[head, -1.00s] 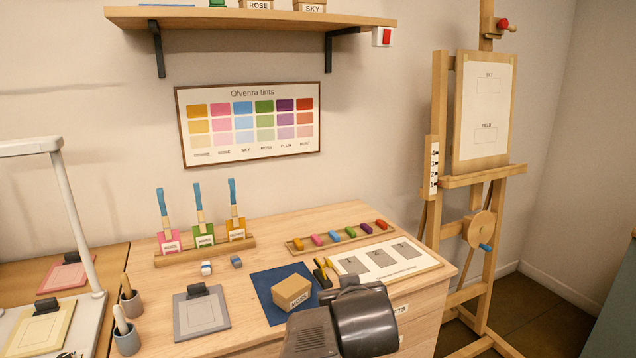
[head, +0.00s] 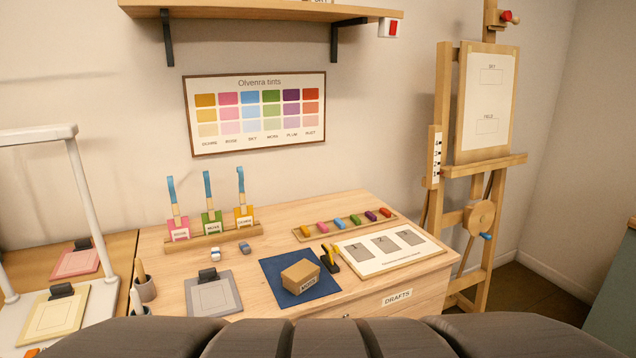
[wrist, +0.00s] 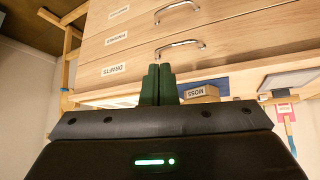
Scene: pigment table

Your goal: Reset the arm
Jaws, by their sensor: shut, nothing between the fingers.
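My gripper (wrist: 158,84) shows in the wrist view with its two dark green fingers pressed together and nothing between them. It points toward the front of the wooden desk, whose drawers appear upside down there. In the head view a broad dark part of my arm (head: 300,338) fills the bottom edge, and the gripper's fingers are not visible. The MOSS box (head: 300,276) sits on the blue mat (head: 268,265); the box also shows beside the fingers in the wrist view (wrist: 201,93).
The desk (head: 300,222) holds a brush rack (head: 212,239), a grey clipboard (head: 212,296), a row of colored pieces (head: 338,223) and a numbered board (head: 435,250). A DRAFTS drawer (head: 397,298) faces front. An easel (head: 447,110) stands right; a white frame (head: 82,200) stands left.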

